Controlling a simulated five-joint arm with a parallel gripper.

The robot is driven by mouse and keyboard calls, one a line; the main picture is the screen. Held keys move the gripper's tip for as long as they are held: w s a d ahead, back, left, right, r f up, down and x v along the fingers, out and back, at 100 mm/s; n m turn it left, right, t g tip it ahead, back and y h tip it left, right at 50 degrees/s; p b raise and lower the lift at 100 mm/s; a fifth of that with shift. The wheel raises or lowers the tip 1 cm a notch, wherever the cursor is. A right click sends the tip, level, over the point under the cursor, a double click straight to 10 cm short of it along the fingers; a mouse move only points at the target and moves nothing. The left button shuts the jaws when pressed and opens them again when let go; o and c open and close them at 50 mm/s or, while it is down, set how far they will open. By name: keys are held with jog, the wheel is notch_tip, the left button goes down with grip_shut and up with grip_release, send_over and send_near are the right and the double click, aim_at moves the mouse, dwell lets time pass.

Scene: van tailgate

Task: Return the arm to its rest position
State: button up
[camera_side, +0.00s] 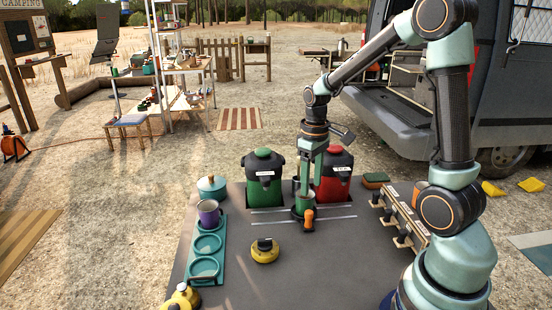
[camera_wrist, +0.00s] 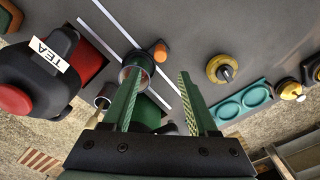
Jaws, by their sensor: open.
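My gripper (camera_side: 305,188) hangs pointing down over the tabletop, between the two drink dispensers. In the wrist view its two green fingers (camera_wrist: 158,82) stand well apart. A green cup-like holder with an orange handle (camera_side: 308,214) is just below the fingertips in the side view. In the wrist view this holder (camera_wrist: 138,62) shows beside and partly behind the left finger. I cannot tell whether a finger touches it. The arm reaches in from the right, with its forearm raised and extended over the table.
A green dispenser (camera_side: 263,178) and a red dispenser (camera_side: 334,172) flank my gripper closely. A hook rack (camera_side: 405,216) stands at right. A teal tray (camera_side: 206,256) with a purple mug (camera_side: 209,212) is at left. A yellow round item (camera_side: 265,251) sits in front. The front right tabletop is clear.

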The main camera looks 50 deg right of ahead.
jog(key=shift+r, duration=0.85)
jog(key=s+a+r+t, duration=0.2)
jog(key=s+a+r, duration=0.1)
jog(key=a+r, duration=0.2)
jog(key=s+a+r+t, duration=0.3)
jog(key=a+r, duration=0.2)
jog(key=a, duration=0.3)
jog(key=shift+r+t, duration=0.15)
jog(key=shift+t, duration=0.15)
